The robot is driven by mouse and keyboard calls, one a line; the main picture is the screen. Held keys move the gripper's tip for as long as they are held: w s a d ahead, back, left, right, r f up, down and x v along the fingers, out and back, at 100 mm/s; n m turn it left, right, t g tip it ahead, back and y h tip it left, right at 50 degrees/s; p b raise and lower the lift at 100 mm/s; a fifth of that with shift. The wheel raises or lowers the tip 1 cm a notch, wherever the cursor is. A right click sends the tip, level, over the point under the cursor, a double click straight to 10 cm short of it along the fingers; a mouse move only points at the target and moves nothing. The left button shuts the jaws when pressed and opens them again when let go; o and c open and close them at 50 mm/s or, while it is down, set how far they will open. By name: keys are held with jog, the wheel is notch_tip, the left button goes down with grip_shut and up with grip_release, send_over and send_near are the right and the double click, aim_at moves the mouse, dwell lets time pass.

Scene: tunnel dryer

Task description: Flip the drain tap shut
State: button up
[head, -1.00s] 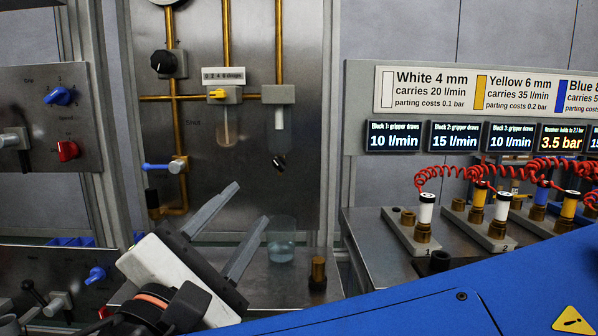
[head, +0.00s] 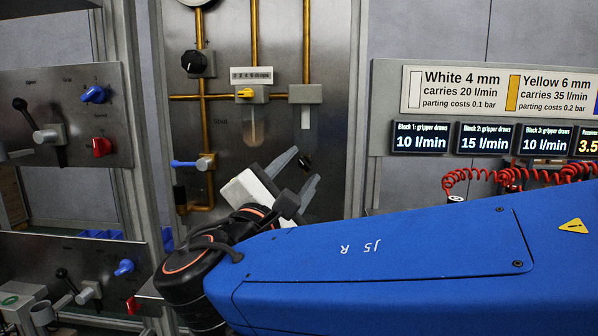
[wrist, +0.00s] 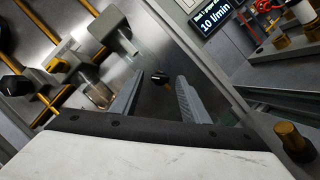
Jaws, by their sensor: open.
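In the wrist view the black tap (wrist: 159,77) shows between my finger ends, small and in front of the dark panel. My gripper (head: 307,165) is open and empty, its two grey fingers pointing up and right toward the tap. I cannot tell how far the fingertips are from the tap or whether they touch it. The tap's lever position is too small to read.
A blue-handled valve (head: 193,163) and a unit with a yellow knob (head: 246,94) are on the same panel, left of the tap. A steel control panel (head: 65,110) stands at left. A brass fitting (wrist: 291,138) is at right in the wrist view.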

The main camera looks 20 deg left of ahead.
jog(key=shift+w, duration=0.1)
grip_shut()
jog(key=shift+n, duration=0.5)
jog(key=n+y, duration=0.1)
jog(key=n, duration=0.1)
jog(key=n+y, duration=0.1)
jog(key=n, duration=0.1)
jog(key=n+t+y, duration=0.1)
jog(key=n, duration=0.1)
jog(key=shift+d+f, duration=0.15)
jog(key=shift+d, duration=0.1)
jog(key=shift+w+d+n+y, duration=0.1)
jog(key=shift+n+y, duration=0.85)
jog(key=shift+n, duration=0.9)
jog(key=shift+d+n+y, duration=0.1)
jog(key=shift+n+y, duration=0.85)
jog(key=shift+n, duration=0.9)
jog(key=shift+f, duration=0.1)
grip_release()
